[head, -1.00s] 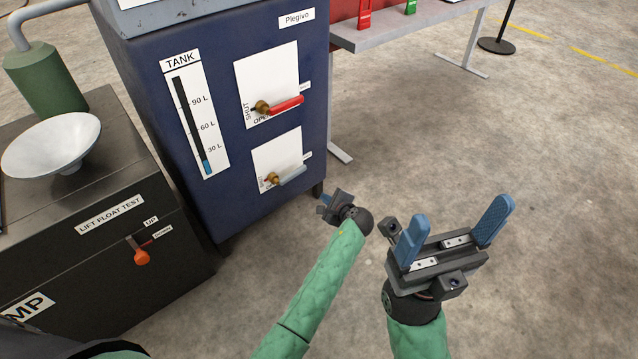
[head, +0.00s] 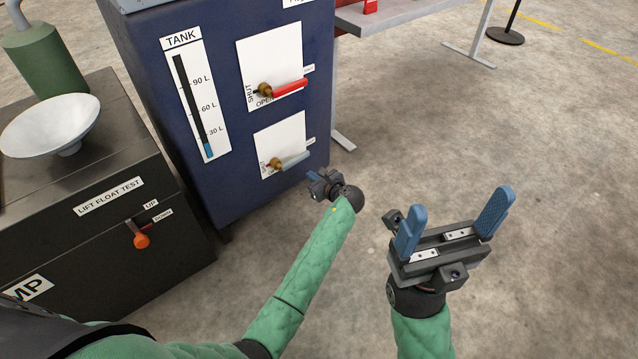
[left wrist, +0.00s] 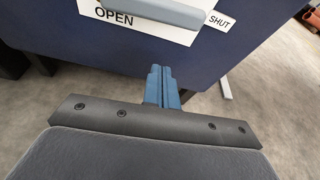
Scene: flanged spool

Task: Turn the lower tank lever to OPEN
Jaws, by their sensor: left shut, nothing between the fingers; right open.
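The lower tank lever (head: 293,160) is a grey-blue handle on a brass pivot, on a white plate (head: 292,137) low on the blue tank cabinet (head: 225,200). It points right. In the left wrist view the lever (left wrist: 170,10) runs along the top edge, between the OPEN label (left wrist: 113,17) and the SHUT label (left wrist: 219,22). My left gripper (head: 313,177) is just below and right of the lever, apart from it. Its blue fingers (left wrist: 162,85) are shut and empty in the left wrist view. My right gripper (head: 452,222) is open and empty, over the floor at right.
A red-handled upper lever (head: 290,87) points right above the lower one. The tank gauge (head: 193,105) is on its left. A dark box with an orange lever (head: 141,240) stands at left. A grey table (head: 400,15) is behind.

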